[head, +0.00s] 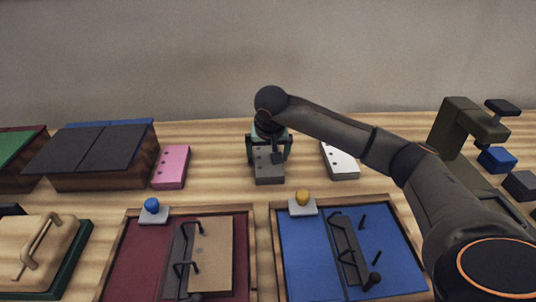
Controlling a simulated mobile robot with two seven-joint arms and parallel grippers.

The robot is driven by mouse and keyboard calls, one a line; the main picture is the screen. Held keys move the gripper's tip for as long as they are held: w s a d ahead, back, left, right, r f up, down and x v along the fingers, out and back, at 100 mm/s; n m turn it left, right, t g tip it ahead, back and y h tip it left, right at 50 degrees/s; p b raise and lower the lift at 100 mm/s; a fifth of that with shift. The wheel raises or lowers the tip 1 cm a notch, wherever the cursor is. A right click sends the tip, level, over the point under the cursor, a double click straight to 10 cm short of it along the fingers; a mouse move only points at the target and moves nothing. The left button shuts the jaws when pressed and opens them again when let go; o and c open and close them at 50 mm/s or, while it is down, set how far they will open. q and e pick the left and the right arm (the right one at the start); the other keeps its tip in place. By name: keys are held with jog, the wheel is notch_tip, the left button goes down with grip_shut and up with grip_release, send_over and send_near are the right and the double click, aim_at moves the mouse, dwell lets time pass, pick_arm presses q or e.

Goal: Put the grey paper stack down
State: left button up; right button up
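The grey paper stack (269,172) lies flat at the back middle of the table, in line with a pink stack and a white stack, and seems to rest on the tabletop. It has dark holes near one side. My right gripper (269,154) points down over its far part, with one teal finger on either side. The far end of the stack is hidden under the gripper. I cannot tell whether the fingers touch its sides. My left gripper is not in view.
The pink stack (171,167) is to the left and the white stack (341,161) to the right. In front are a red tray (133,254) and a blue tray (302,246) with dark clamps. Dark covers (92,150) lie at left; a dark press (455,135) stands at right.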

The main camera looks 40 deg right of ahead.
jog(key=shift+r, duration=0.25)
jog(key=p+v, duration=0.1)
jog(key=v, duration=1)
jog(key=shift+s+a+r+p, duration=0.15)
jog(key=shift+r+p, duration=0.15)
jog(key=shift+r, duration=0.05)
